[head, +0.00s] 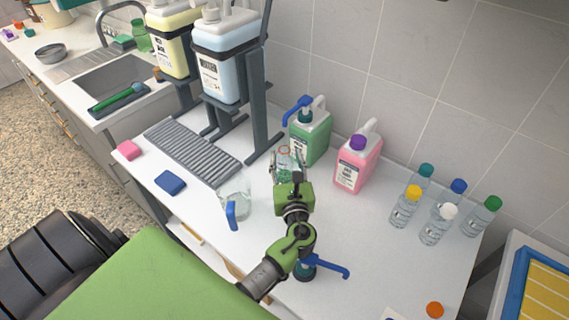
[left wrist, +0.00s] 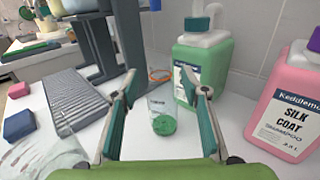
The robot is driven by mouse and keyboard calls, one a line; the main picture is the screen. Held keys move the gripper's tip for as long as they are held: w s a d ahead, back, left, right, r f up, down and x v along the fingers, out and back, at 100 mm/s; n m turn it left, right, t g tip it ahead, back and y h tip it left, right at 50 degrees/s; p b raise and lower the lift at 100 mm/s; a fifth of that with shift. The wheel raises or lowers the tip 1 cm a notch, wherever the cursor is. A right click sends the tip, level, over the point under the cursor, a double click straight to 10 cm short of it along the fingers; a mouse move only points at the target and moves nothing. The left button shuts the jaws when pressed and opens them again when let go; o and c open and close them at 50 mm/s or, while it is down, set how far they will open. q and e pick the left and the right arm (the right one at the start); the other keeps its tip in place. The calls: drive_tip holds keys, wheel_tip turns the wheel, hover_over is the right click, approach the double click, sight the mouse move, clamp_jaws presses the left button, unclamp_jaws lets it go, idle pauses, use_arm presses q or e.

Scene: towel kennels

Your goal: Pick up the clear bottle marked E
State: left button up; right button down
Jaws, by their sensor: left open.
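A clear open bottle (head: 287,161) with an orange ring at its top and a little green in its base stands on the white counter. In the left wrist view the clear bottle (left wrist: 161,104) shows a pale label, but I cannot read a letter E on it. My left gripper (head: 287,158) is open, its fingers on either side of the bottle in the picture. In the left wrist view the open left gripper (left wrist: 164,88) has the bottle beyond its fingertips; I see no contact. My right gripper is not in view.
A green jug (head: 311,138) and a pink jug (head: 357,168) stand close behind. A clear pitcher (head: 236,200) with a blue handle is at left. Several small capped bottles (head: 403,212) stand at right. The counter's middle right is clear.

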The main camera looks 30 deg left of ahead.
sight(285, 151)
use_arm(q)
drive_tip(key=shift+p+x, duration=0.65)
drive_tip(key=shift+x, duration=2)
drive_tip(key=shift+s+f, duration=0.1)
clamp_jaws()
